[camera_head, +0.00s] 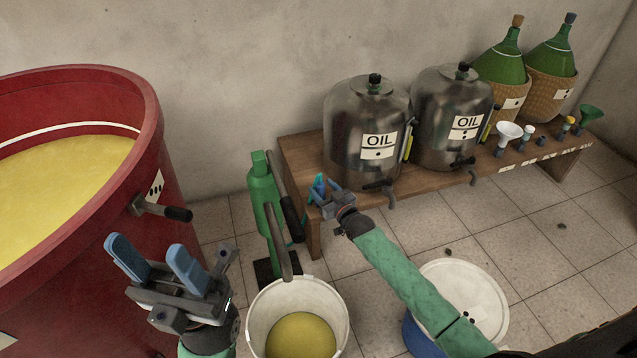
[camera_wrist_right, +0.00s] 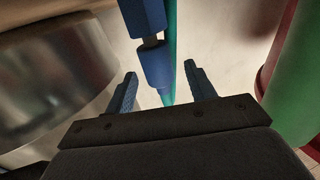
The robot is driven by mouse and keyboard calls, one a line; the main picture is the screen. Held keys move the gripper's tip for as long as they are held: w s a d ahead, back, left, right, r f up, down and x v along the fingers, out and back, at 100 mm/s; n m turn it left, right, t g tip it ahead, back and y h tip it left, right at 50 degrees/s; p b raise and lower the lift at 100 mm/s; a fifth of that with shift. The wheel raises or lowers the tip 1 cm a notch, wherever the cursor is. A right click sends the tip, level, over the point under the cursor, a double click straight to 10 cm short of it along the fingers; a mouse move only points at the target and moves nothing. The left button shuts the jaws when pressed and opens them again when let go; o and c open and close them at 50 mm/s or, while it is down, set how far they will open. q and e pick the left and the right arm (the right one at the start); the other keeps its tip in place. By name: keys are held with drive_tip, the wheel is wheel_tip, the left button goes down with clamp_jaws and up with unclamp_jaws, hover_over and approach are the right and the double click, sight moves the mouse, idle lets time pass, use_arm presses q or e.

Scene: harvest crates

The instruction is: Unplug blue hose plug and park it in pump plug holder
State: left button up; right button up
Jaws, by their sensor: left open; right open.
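The blue hose plug (camera_wrist_right: 154,66) stands on a teal hose in the right wrist view, ahead of and between the two fingers of my right gripper (camera_wrist_right: 162,86). The fingers are spread, with gaps beside the plug. In the head view my right gripper (camera_head: 325,188) is by the left end of the bench, where small blue and teal parts overlap and I cannot separate plug from fingers. The green pump (camera_head: 262,192) stands left of it; I cannot make out its plug holder. My left gripper (camera_head: 152,258) is open and empty in front of the red vat.
A white bucket (camera_head: 343,320) stands below the pump. Two steel oil drums (camera_head: 345,115) stand on the wooden bench (camera_head: 300,150). A white-lidded blue drum (camera_head: 470,285) is under my right arm.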

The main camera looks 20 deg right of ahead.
sight(323, 189)
drive_tip(key=shift+p+v, duration=0.35)
drive_tip(key=shift+v, duration=1.6)
drive_tip(key=shift+s+d, duration=0.1)
